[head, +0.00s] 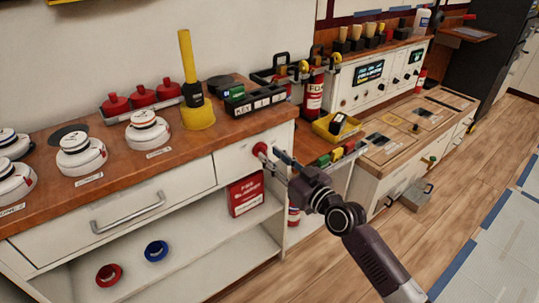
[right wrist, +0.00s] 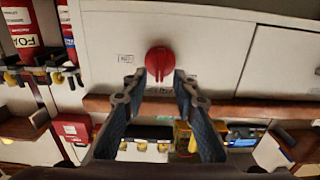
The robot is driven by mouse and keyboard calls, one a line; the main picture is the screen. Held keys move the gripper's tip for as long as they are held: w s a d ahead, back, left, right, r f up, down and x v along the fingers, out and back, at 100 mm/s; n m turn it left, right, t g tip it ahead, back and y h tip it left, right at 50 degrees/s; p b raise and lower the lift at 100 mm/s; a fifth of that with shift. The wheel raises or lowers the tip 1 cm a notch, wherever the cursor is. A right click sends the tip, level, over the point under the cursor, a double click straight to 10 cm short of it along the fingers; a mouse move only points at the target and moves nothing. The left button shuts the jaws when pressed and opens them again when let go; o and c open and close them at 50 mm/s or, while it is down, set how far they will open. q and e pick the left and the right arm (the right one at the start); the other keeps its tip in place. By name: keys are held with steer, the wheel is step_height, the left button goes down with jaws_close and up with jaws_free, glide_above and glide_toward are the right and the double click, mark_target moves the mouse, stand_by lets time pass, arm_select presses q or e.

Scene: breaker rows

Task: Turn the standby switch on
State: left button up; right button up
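A round red knob (head: 259,149) sits on the white end panel of the wooden-topped cabinet. In the right wrist view the red knob (right wrist: 159,58) has a raised grip and a small label (right wrist: 126,58) beside it, too small to read. I cannot tell from the label whether it is the standby switch. My right gripper (head: 277,158) reaches up to the knob. In the right wrist view its fingers (right wrist: 161,85) are apart, with the tips at either side of the knob's lower edge. I cannot tell whether they touch it. My left gripper is not in view.
White round switches (head: 82,156) and a yellow post (head: 190,70) stand on the wooden counter. A red box (head: 246,194) is on the shelf below. A yellow tray (head: 336,127) and a control panel (head: 370,77) are beyond.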

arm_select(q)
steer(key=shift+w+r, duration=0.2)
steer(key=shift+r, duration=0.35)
arm_select(e)
steer(key=shift+x, duration=1)
jaws_close()
